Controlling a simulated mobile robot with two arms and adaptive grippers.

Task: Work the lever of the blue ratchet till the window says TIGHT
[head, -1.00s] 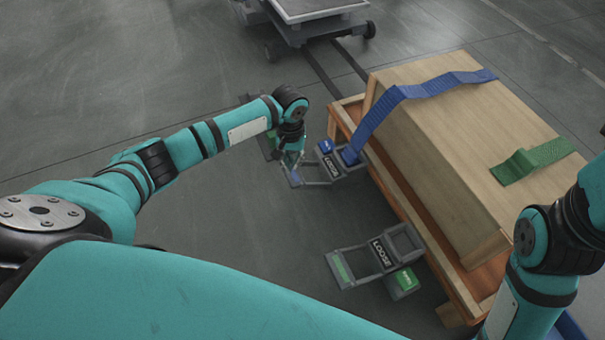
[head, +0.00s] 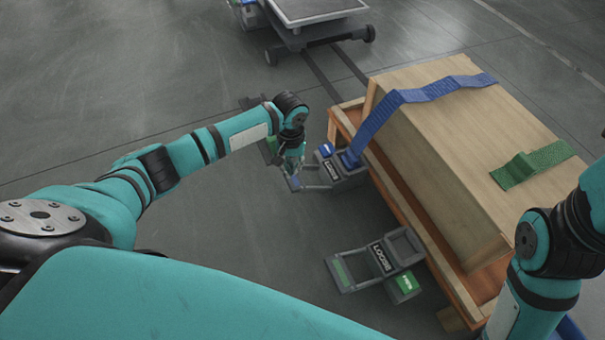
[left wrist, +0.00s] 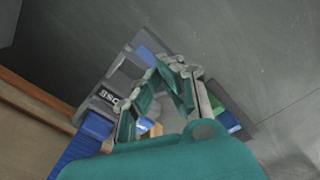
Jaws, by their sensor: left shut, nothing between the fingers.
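The blue ratchet (head: 345,173) sits on the floor side of the pallet, at the end of the blue strap (head: 410,97). Its window (head: 331,167) reads LOOSE. Its lever (head: 318,188) lies out to the left, with a blue grip at its end. My left gripper (head: 295,178) is shut and empty, at or just above the lever's end; I cannot tell if it touches. In the left wrist view the fingers (left wrist: 165,100) hide part of the lever, and the ratchet (left wrist: 105,98) shows to their left. My right arm shows at the right; its gripper is out of view.
A wooden crate (head: 450,150) stands on the pallet (head: 405,215). A second ratchet, green (head: 385,262), with its window reading LOOSE, lies nearer me. A green strap (head: 530,165) lies on the crate. A grey cart (head: 315,15) stands behind.

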